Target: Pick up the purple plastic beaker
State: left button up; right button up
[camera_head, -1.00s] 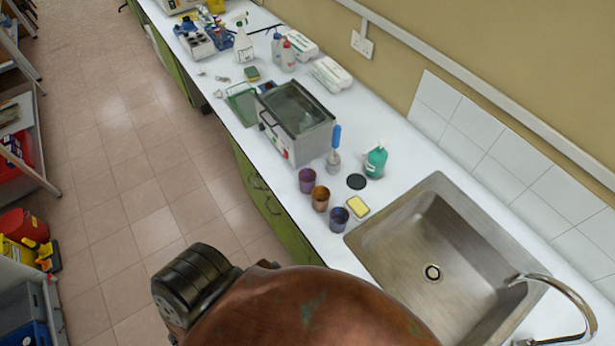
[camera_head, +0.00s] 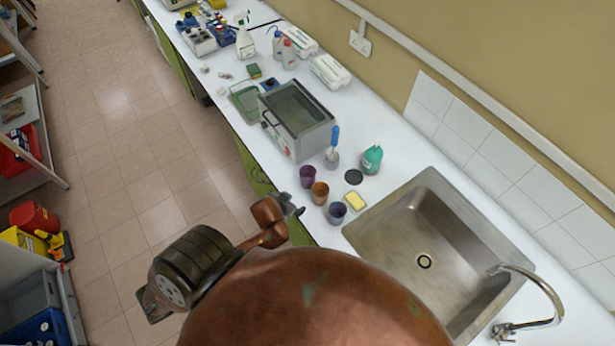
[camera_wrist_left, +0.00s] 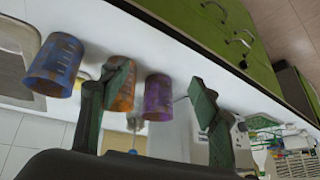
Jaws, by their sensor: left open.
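The purple beaker (camera_head: 307,176) stands on the white counter near its front edge, the leftmost of a row of three beakers. An orange-brown beaker (camera_head: 319,193) is beside it and a blue beaker (camera_head: 337,213) is nearest the sink. My left gripper (camera_head: 296,205) is just off the counter's front edge, close to the purple and orange beakers. In the left wrist view the open left gripper (camera_wrist_left: 160,95) has the purple beaker (camera_wrist_left: 158,98) between its fingers in the picture, apart from them. One finger overlaps the orange beaker (camera_wrist_left: 122,88). My right gripper is not in view.
A yellow sponge (camera_head: 355,201) and the steel sink (camera_head: 440,250) lie to the right. A brush with a blue handle (camera_head: 334,145), a black disc (camera_head: 353,177) and a green bottle (camera_head: 372,159) stand behind the beakers. A grey bath (camera_head: 297,122) is further left.

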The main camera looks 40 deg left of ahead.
aim_at(312, 171)
pick_arm(q)
jog(key=w+a+r+t, duration=0.3)
jog(key=w+a, duration=0.1)
jog(key=w, duration=0.6)
jog(key=shift+h, duration=0.4)
jog(key=p+x, duration=0.1)
jog(key=x, duration=0.6)
jog(key=shift+d, duration=0.1)
jog(key=shift+s, duration=0.1)
jog(key=c, duration=0.9)
